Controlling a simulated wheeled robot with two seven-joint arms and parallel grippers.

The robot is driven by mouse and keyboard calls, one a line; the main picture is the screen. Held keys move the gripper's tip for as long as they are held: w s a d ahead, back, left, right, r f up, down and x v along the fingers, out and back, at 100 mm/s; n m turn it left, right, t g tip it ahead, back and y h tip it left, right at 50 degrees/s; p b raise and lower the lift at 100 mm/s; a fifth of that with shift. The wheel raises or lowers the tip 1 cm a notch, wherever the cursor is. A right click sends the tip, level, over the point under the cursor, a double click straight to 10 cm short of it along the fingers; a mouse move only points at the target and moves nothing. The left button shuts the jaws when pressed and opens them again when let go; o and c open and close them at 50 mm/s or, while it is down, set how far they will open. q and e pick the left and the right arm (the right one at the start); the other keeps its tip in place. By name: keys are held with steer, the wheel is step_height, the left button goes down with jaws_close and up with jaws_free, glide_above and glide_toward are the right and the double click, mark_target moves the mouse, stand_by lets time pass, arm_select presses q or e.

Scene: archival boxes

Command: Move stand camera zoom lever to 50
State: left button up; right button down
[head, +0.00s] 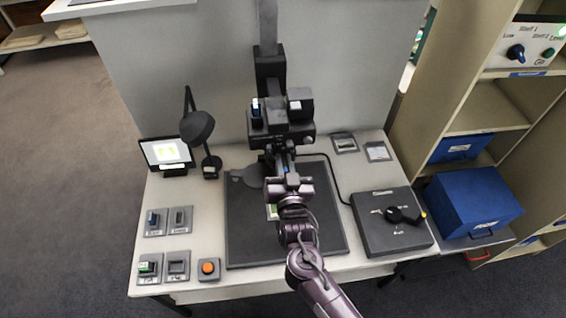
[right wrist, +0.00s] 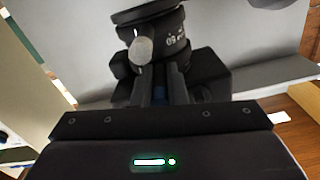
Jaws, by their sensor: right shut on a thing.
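The stand camera (head: 283,118) is black and mounted on a dark column behind the table's dark base board. My right gripper (head: 283,152) reaches up from the front to just under the camera's lens. In the right wrist view the black lens (right wrist: 158,38) has white markings, too blurred to read, and a light grey round knob (right wrist: 143,52) on its side. My left gripper is not in view.
A desk lamp (head: 197,128) and a small screen (head: 166,152) stand on the left. Switches and an orange button (head: 208,268) lie at front left. A grey control box (head: 392,222) with a black knob sits on the right. Shelves with blue boxes (head: 472,203) stand beyond it.

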steer(key=c, duration=1.5)
jaws_free()
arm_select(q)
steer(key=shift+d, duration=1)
arm_select(e)
steer(key=shift+o, duration=0.2)
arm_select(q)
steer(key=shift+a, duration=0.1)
